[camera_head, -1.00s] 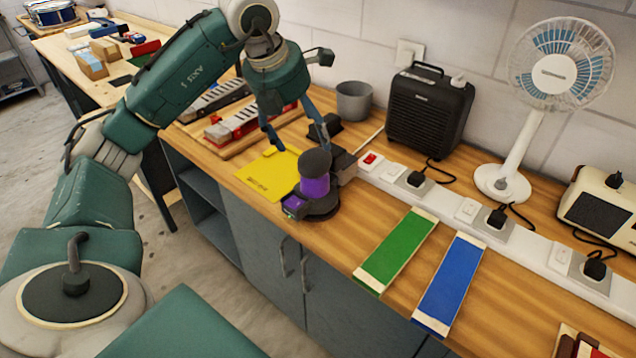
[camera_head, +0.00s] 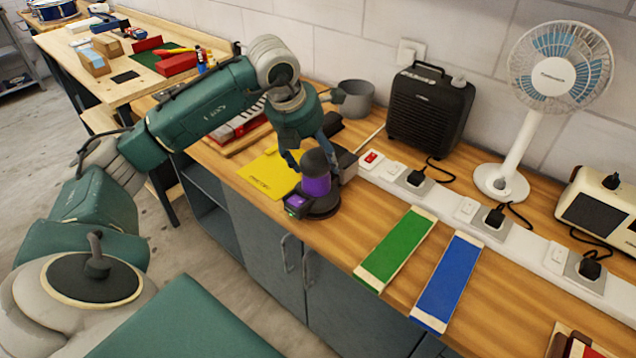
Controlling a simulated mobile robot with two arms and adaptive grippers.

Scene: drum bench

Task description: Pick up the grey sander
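The grey sander (camera_head: 317,188) stands upright on the wooden bench, with a dark grey knob on top, a purple band around its middle and a dark round base. My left gripper (camera_head: 312,163) is low over it, pointing down. One finger is at the left of the knob and the other is behind its right side. The fingers look open; I cannot tell whether either touches the sander. My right gripper is not in view.
A yellow sheet (camera_head: 270,175) lies left of the sander. Behind are a grey cup (camera_head: 356,99), a black heater (camera_head: 428,108) and a long white power strip (camera_head: 440,197). Green (camera_head: 397,248) and blue (camera_head: 449,282) strips lie to the right. A white fan (camera_head: 517,150) stands farther right.

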